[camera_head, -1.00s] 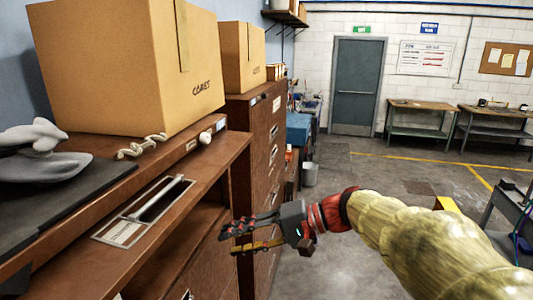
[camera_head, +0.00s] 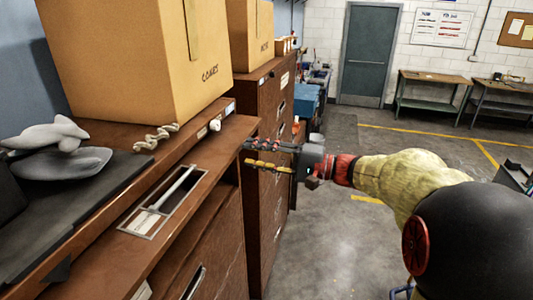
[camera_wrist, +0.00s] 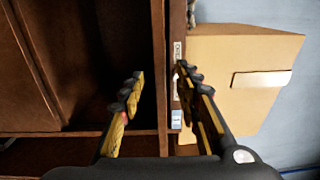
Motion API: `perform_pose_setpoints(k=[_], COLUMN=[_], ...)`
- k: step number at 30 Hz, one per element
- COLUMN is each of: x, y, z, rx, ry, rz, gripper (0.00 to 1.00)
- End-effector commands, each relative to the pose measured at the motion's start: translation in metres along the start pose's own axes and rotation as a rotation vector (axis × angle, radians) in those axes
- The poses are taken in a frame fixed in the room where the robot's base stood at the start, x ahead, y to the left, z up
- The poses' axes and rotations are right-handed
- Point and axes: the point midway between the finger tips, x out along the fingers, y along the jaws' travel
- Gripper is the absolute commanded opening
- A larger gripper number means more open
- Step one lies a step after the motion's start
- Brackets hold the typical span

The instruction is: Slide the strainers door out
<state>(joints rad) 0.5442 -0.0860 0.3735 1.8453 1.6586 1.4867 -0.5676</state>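A brown wooden cabinet fills the left of the head view. A flat brown panel (camera_head: 205,160) with a metal handle and label plate (camera_head: 140,222) juts out level from its front, above a dark open compartment. This looks like the door, but I cannot read its label. My gripper (camera_head: 246,153) is at the panel's far right end, close to its edge, with two fingers apart and nothing held. In the wrist view, my open gripper (camera_wrist: 162,88) has a brown panel edge (camera_wrist: 160,60) showing between its fingers. I cannot tell whether a finger touches it.
A large cardboard box (camera_head: 130,60) and grey objects (camera_head: 55,148) sit on the cabinet top. A taller brown drawer cabinet (camera_head: 268,110) stands just beyond my gripper. Open grey floor (camera_head: 350,240) lies to the right, with workbenches (camera_head: 435,85) farther back.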

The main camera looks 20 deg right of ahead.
Motion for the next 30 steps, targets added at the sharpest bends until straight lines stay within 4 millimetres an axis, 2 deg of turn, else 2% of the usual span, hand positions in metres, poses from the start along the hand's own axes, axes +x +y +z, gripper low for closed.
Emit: perform_pose_setpoints(k=[12,18,28,30], x=[0.042,0.050,0.051,0.051], y=[0.002,0.001,0.000,0.000], z=[0.001,0.000,0.000,0.000], rx=[-0.001,0.000,0.000,0.000], ry=[-0.001,0.000,0.000,0.000], rz=[0.002,0.001,0.001,0.001], gripper=[0.33,0.33,0.33,0.29])
